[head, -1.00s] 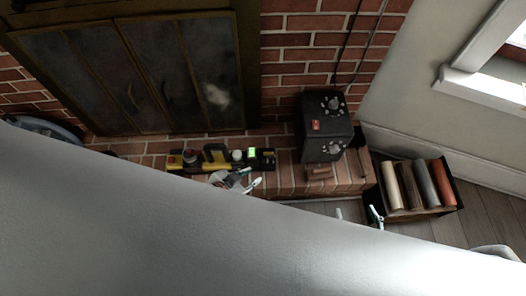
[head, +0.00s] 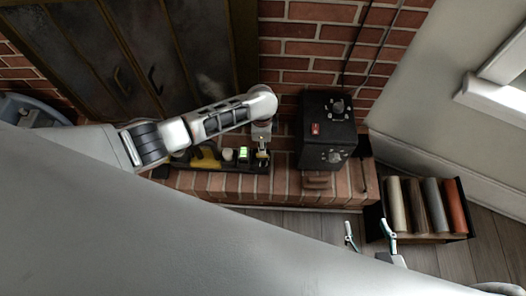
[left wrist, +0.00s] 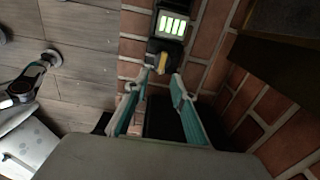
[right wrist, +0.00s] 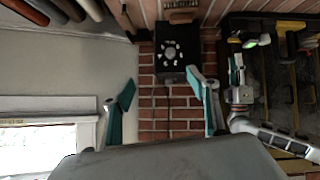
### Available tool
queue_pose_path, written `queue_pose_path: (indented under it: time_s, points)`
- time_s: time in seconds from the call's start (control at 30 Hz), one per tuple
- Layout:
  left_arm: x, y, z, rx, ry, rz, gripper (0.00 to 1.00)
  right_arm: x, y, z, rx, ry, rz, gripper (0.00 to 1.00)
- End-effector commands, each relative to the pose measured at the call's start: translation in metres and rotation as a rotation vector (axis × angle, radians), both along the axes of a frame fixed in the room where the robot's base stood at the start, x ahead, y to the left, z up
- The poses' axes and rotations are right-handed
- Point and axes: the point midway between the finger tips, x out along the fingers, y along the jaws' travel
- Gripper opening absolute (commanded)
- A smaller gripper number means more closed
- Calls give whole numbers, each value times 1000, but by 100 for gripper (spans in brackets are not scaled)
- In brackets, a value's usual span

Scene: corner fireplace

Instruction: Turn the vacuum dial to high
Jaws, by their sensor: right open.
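A long black and yellow device, seemingly the vacuum (head: 206,160), lies on the brick hearth with a lit green display (head: 244,154). At its right end, beside the display, is a small yellow knob, seemingly the dial; it shows clearly in the left wrist view (left wrist: 162,62). My left gripper (head: 262,152) points down over that end. In the left wrist view its fingertips (left wrist: 162,76) are apart, just short of the knob on either side; contact cannot be told. My right gripper (head: 369,236) is open and empty, low in front of the hearth.
A black box (head: 312,156) with round knobs and a red switch stands on the hearth, right of the device. A wooden block (head: 316,182) lies before it. A crate of rolls (head: 464,237) stands at right. Glass doors (head: 100,65) rise behind.

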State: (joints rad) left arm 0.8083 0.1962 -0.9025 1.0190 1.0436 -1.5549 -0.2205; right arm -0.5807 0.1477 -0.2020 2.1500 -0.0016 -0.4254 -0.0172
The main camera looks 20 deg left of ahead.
Motion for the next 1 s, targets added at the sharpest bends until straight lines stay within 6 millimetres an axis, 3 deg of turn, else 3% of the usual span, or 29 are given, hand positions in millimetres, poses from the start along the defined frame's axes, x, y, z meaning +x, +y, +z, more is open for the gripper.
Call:
queue_pose_path:
  time_s: [0.17,0.3,0.53,1.0]
  points:
    - [1,5,-14,14,14,-7,25,-5,1,-8,2,13,0,59]
    - [-1,5,-39,14,19,-7,25,-12,3,-19,5,33,4,59]
    - [-1,5,-70,13,16,-6,25,-6,7,-17,8,19,23,59]
    - [5,4,-75,12,5,-6,22,2,9,-6,16,-5,26,59]
